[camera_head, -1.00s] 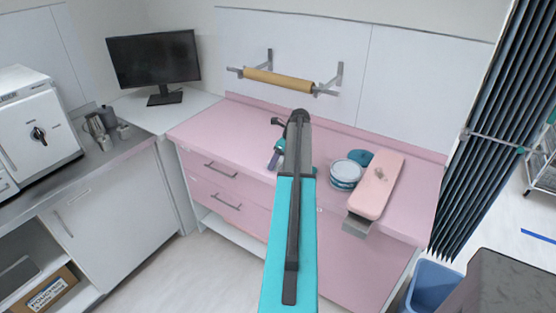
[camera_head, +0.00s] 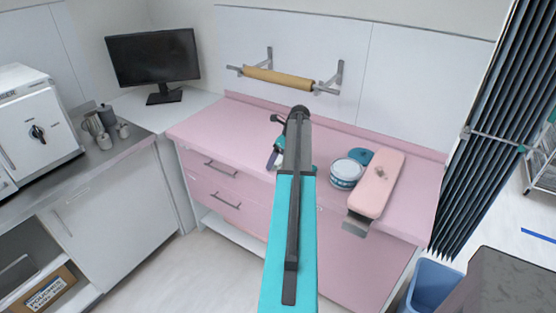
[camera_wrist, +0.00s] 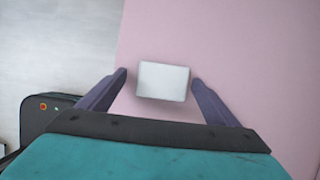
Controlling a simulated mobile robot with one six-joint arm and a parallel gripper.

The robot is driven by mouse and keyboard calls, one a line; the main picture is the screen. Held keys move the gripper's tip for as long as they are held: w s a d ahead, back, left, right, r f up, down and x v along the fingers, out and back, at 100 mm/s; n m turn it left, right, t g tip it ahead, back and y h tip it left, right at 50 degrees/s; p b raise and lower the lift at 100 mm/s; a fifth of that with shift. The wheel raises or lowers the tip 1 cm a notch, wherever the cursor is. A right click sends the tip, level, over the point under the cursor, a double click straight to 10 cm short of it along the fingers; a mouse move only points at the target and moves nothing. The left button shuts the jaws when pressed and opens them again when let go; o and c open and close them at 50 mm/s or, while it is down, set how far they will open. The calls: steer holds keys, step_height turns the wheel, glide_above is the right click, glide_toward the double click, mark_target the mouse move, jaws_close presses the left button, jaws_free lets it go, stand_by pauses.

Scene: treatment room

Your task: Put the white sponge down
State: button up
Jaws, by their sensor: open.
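The white sponge (camera_wrist: 162,81) is a small white block in the wrist view. It lies on the pink counter (camera_wrist: 235,50), between the two fingers of my gripper (camera_wrist: 160,80). The fingers stand apart, with a gap on each side of the sponge. In the head view my gripper (camera_head: 275,158) shows at the pink counter (camera_head: 215,135), partly behind my arm. The sponge cannot be seen there.
A stack of white and blue round containers (camera_head: 346,173) and a pink padded rest (camera_head: 377,184) stand on the counter to the right. A roll holder (camera_head: 278,78) is on the wall behind. The counter's left part is clear. A blue bin (camera_head: 432,285) stands at lower right.

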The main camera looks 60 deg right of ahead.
steer(key=b+v, duration=0.4)
steer(key=v, duration=0.9)
steer(key=shift+r, duration=0.3)
steer(key=shift+s+d, duration=0.1)
stand_by(0.4)
